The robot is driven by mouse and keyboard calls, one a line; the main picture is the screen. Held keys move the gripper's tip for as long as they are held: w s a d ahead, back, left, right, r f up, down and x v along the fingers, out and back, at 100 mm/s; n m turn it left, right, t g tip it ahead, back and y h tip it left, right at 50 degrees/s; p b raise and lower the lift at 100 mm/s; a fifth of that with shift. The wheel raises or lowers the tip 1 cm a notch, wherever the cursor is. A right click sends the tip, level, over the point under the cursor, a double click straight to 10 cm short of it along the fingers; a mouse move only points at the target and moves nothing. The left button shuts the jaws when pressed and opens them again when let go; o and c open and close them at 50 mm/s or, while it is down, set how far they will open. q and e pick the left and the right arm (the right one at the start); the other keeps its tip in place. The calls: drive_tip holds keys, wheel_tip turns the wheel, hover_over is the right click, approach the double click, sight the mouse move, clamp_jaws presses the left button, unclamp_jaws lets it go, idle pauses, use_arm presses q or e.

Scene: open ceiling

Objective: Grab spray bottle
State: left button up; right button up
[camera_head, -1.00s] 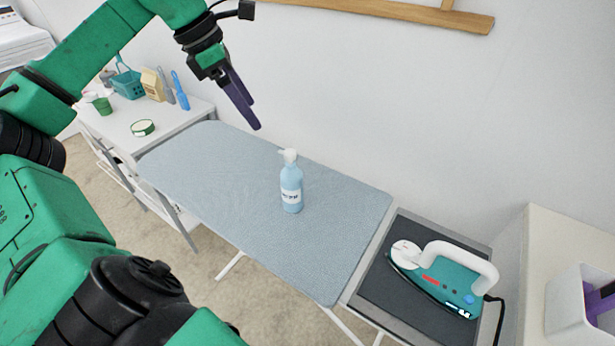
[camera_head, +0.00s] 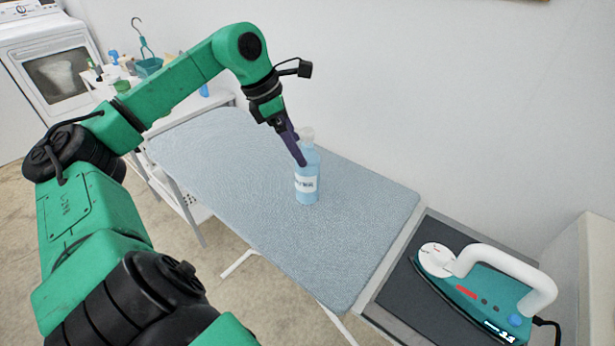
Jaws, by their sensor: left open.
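The spray bottle (camera_head: 308,184) is light blue with a white label and a pale spray head. It stands upright on the blue-grey ironing board (camera_head: 250,210). My left gripper (camera_head: 300,150) comes in from the upper left, its purple fingers pointing down at the bottle's upper part. The fingers overlap the bottle's shoulder in the picture; I cannot tell whether they touch it. The gripper is open and holds nothing. The spray head is partly hidden behind a finger. My right gripper is not in view.
A teal and white iron (camera_head: 480,292) rests on the dark pad at the board's right end. A white table with a teal basket (camera_head: 148,67) and small items stands behind my left arm. A washing machine (camera_head: 50,70) is at the far left. The wall runs close behind the board.

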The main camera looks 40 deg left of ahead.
sight(307, 159)
use_arm(q)
drive_tip(key=p+x, duration=0.1)
drive_tip(key=x, duration=0.1)
drive_tip(key=p+x, duration=0.1)
drive_tip(key=x, duration=0.2)
drive_tip(key=shift+w+d+r, duration=0.1)
drive_tip(key=shift+w+d, duration=0.05)
drive_tip(key=shift+d, duration=0.25)
drive_tip(key=shift+w+f, duration=0.1)
drive_tip(key=shift+f, duration=0.2)
clamp_jaws()
drive_tip(key=shift+r, duration=0.15)
